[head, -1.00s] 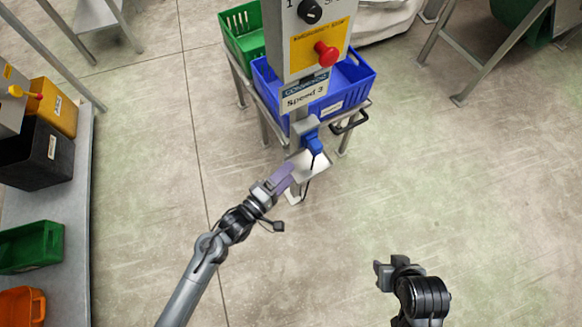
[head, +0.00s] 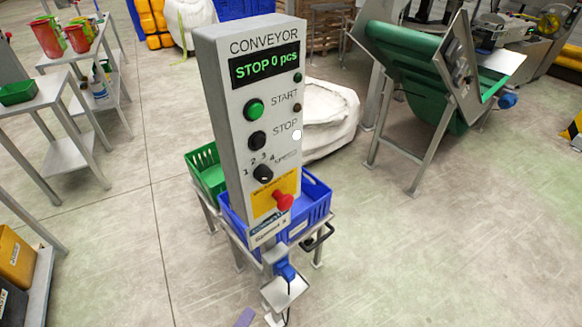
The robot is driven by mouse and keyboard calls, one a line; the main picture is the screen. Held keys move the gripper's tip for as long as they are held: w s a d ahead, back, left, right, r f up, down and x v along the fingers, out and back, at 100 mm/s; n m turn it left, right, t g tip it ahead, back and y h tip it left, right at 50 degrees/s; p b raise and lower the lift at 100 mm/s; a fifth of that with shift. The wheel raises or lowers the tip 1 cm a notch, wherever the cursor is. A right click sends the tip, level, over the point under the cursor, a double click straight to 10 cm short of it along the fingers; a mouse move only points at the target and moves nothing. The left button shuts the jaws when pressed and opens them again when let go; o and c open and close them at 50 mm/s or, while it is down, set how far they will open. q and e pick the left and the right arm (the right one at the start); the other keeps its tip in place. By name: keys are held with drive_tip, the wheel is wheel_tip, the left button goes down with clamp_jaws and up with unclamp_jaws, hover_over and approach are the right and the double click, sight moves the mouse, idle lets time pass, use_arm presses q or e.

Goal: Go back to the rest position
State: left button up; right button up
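The conveyor control box (head: 256,120) stands upright in the middle of the head view. Its display (head: 265,66) reads "STOP 0 pcs". It has a green START button (head: 254,109), a black STOP button (head: 257,140), a speed knob (head: 263,173) and a red knob (head: 282,202). A small purple piece (head: 244,318) shows at the bottom edge, apparently at the end of my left gripper; the rest of that arm is out of frame. Whether the gripper is open or shut cannot be seen. My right gripper is outside the view.
A blue crate (head: 318,207) and a green crate (head: 205,172) sit on a stand behind the box. A green inclined conveyor (head: 412,52) stands at the right. Metal shelving (head: 62,112) with red and green containers is at the left. The floor at the right is open.

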use_arm(q)
drive_tip(key=s+a+r+m+g+y+p, duration=0.1)
drive_tip(key=s+a+m+g+y, duration=0.2)
drive_tip(key=s+a+m+g, duration=0.3)
drive_tip(key=s+a+r+m+g+y, duration=0.2)
drive_tip(key=s+a+m+g, duration=0.15)
drive_tip(key=s+m, duration=0.3)
wheel_tip(320, 180, up, 38)
drive_tip(key=p, duration=3.8)
drive_tip(key=shift+s+d, duration=0.15)
drive_tip(key=shift+s, duration=0.2)
drive_tip(key=shift+f+n, duration=0.1)
drive_tip(key=shift+n, duration=0.15)
drive_tip(key=shift+c, duration=0.3)
